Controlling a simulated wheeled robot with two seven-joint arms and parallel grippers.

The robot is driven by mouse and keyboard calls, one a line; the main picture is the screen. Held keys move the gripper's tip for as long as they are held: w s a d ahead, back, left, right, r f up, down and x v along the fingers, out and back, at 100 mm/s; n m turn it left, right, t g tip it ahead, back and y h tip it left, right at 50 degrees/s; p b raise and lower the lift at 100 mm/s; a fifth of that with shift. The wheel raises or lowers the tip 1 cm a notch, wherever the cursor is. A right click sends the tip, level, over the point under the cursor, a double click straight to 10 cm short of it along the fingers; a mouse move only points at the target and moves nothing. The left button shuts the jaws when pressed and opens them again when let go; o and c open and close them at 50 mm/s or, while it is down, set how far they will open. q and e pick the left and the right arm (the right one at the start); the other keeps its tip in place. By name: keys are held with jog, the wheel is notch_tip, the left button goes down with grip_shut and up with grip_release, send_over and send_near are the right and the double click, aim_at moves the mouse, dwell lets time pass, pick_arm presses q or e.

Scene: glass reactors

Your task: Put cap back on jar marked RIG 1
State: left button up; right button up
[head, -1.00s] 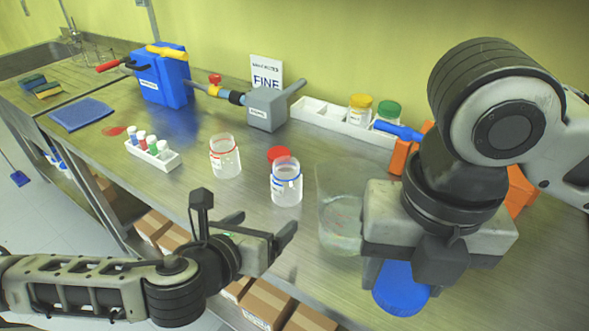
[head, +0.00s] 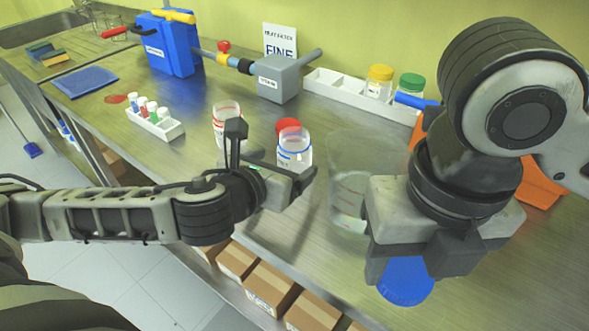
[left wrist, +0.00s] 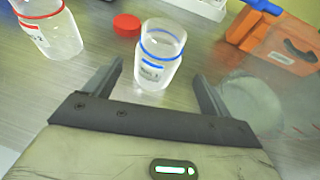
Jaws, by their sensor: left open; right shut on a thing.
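An open clear jar with a blue ring (head: 294,146) stands upright on the bench; its label is too small to read surely. It also shows in the left wrist view (left wrist: 158,58). My left gripper (head: 270,157) is open at this jar, with a finger on either side of it in the left wrist view (left wrist: 160,78); I cannot tell whether they touch. My right gripper (head: 408,268) is shut on a blue cap (head: 406,284), held right of the jar. An open red-ringed jar (head: 224,116) stands to the left, its label ending in 2 in the left wrist view (left wrist: 50,28).
A red cap (head: 287,126) lies just behind the blue-ringed jar. A clear beaker (head: 352,165) stands between that jar and my right gripper. A white tray with jars (head: 330,92), a tube rack (head: 172,130) and an orange object (head: 545,190) are around. The bench's front edge is close.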

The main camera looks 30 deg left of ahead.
aim_at(294, 156)
pick_arm(q)
jog(key=shift+w+f, duration=0.15)
jog(key=shift+w, duration=0.55)
jog(key=shift+w+f, duration=0.1)
jog(key=x, duration=0.5)
jog(key=shift+a+f, duration=0.2)
jog(key=c, duration=1.1)
